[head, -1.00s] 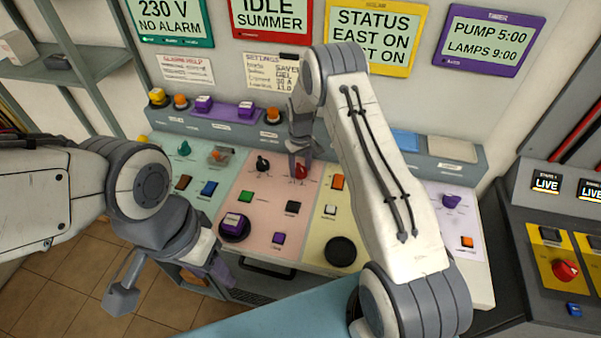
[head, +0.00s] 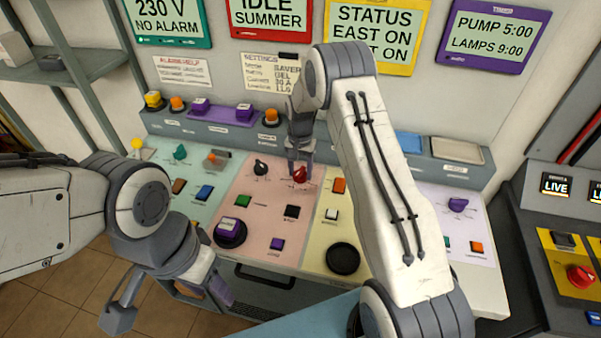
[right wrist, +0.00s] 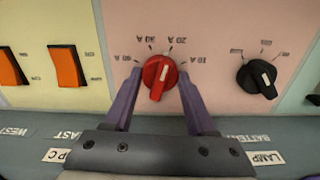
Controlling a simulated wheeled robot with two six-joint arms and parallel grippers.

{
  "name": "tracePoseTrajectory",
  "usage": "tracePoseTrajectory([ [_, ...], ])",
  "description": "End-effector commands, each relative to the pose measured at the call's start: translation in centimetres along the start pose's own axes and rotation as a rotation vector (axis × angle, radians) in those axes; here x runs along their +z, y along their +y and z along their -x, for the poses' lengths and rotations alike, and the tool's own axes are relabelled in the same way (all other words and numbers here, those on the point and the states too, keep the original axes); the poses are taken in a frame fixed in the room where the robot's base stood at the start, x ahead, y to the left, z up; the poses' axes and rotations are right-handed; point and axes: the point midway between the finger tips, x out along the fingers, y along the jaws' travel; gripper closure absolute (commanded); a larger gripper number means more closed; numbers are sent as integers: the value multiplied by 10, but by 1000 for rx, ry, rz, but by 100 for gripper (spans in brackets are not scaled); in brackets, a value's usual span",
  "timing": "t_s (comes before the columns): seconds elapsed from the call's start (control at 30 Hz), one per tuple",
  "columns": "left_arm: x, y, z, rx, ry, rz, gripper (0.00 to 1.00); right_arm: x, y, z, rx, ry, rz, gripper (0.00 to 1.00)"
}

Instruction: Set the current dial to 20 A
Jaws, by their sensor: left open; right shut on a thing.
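The red current dial (head: 299,176) sits on the pink panel in the head view. In the right wrist view the red dial (right wrist: 158,80) has a white line and an arc of marks from 10 A to 40 A, seen upside down. The white line appears to point at about the 20 A mark (right wrist: 176,41). My right gripper (right wrist: 160,76) is shut on the dial, one purple finger on each side; it also shows in the head view (head: 300,163). My left gripper (head: 170,304) is open and empty, low at the left in front of the console.
A black dial (head: 260,167) stands left of the red one; it also shows in the right wrist view (right wrist: 257,76). Orange switches (right wrist: 66,67) are on the yellow panel beside it. A settings note (head: 271,73) hangs on the wall behind my right gripper.

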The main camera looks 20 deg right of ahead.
Motion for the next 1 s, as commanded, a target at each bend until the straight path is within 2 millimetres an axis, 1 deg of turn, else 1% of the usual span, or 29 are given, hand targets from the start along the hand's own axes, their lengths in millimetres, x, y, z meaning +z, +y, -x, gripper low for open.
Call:
tracePoseTrajectory([
  [0.1,0,0,-3,0,0,0,50,1,1,-1,3,-4,-56,99],
  [0.3,0,0,-4,0,0,0,50,1,1,0,3,-4,-113,99],
  [0.83,0,0,-5,0,0,0,50,1,1,0,3,-4,-133,99],
  [0.87,0,0,-5,0,0,0,50,1,1,0,3,-4,-132,32],
  [0.9,0,0,-5,0,0,0,50,1,1,0,2,-4,-132,17],
  [0.93,0,0,-5,0,0,0,50,1,1,0,2,-3,-132,14],
  [1.0,0,0,-5,0,0,0,50,1,1,0,2,-3,-132,14],
])
